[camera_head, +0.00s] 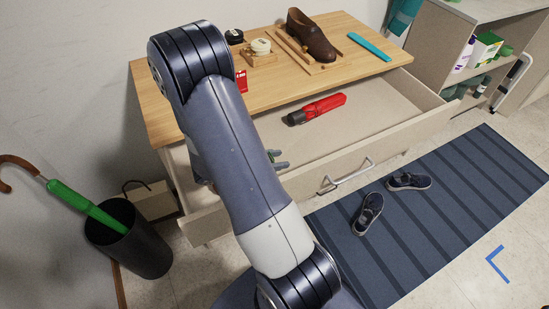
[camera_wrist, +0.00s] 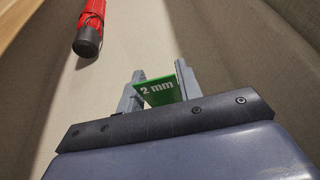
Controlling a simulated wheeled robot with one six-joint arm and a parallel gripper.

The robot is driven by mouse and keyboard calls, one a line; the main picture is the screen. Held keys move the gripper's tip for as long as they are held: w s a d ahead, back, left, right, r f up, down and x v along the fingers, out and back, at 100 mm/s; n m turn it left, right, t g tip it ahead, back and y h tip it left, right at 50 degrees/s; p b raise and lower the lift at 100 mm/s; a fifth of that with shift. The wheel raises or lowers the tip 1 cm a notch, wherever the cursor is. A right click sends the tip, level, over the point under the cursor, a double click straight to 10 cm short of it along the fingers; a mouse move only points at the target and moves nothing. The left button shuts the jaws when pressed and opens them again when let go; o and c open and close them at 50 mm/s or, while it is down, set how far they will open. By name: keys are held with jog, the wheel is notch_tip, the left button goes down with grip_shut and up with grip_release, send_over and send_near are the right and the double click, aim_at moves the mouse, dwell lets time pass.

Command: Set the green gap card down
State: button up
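The green gap card, marked "2 mm" (camera_wrist: 159,91), sits between the two grey fingers of my gripper (camera_wrist: 158,84) in the wrist view. The fingers are shut on it. In the head view, my gripper (camera_head: 279,160) shows only in part beside my forearm, over the left part of the open drawer (camera_head: 337,137). Most of the card is hidden there by my arm. The bare beige drawer floor lies beyond the card in the wrist view. I cannot tell whether the card touches it.
A folded red umbrella (camera_head: 317,109) lies in the drawer, also at the upper left of the wrist view (camera_wrist: 88,24). The wooden top (camera_head: 283,83) holds a brown shoe (camera_head: 311,36), tins and a teal shoehorn (camera_head: 369,46). Dark shoes (camera_head: 368,214) lie on the striped mat (camera_head: 452,196).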

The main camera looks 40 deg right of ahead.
jog(key=o, duration=0.4)
jog(key=shift+w+d, duration=0.15)
jog(key=shift+w, duration=0.15)
jog(key=shift+r, duration=0.3)
jog(key=v, duration=1.2)
jog(key=shift+s+f, duration=0.1)
jog(key=shift+f, duration=0.05)
